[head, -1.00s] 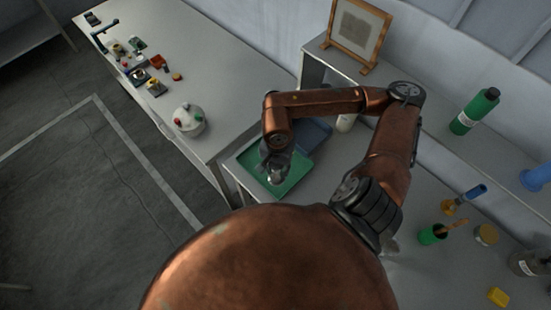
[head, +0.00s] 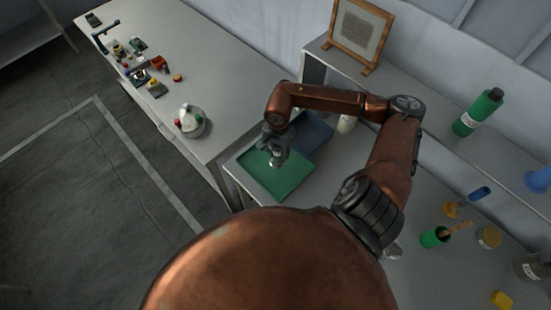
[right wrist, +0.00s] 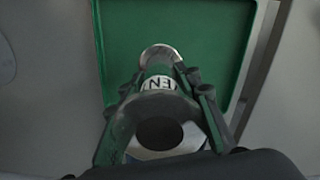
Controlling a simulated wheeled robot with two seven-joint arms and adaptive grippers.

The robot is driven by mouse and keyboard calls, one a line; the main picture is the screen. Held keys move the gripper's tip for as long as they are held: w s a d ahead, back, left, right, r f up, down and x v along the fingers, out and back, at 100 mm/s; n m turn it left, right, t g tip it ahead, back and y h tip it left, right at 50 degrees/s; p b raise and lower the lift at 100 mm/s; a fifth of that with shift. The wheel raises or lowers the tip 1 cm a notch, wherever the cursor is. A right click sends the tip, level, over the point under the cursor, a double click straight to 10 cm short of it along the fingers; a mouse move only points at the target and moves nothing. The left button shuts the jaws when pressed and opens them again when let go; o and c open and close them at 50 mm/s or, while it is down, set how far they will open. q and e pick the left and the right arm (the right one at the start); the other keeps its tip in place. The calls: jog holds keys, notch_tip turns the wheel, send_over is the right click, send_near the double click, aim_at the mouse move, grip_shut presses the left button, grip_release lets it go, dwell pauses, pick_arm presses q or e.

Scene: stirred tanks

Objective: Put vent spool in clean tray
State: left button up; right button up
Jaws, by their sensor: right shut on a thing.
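The vent spool (right wrist: 158,57) is a metal piece with a green band and a white label whose letters "EN" show in the right wrist view. My right gripper (right wrist: 162,84) is shut around it, a finger on each side. In the head view my right gripper (head: 277,154) is over the far part of a green tray (head: 270,184). The green tray (right wrist: 222,40) lies behind the spool in the right wrist view. I cannot tell whether the spool touches the tray floor. My left gripper is not in view.
A blue tray (head: 317,132) adjoins the green one. A white bottle (head: 346,123) stands beside it. A picture frame (head: 359,35) and a green bottle (head: 477,112) are on the raised shelf. The left bench (head: 205,65) holds a round vessel (head: 189,121) and several small parts.

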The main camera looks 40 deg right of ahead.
aim_at(276, 157)
jog(key=shift+w+d+f+b, duration=0.2)
jog(key=shift+w+f+b, duration=0.1)
jog(key=shift+w+f, duration=0.5)
notch_tip(276, 157, down, 3)
jog(key=shift+w+f+b, duration=0.15)
jog(key=shift+b, duration=0.3)
jog(key=shift+d+f, duration=0.1)
jog(key=shift+f, duration=0.1)
jog(key=shift+f, duration=0.15)
jog(key=o, duration=1.3)
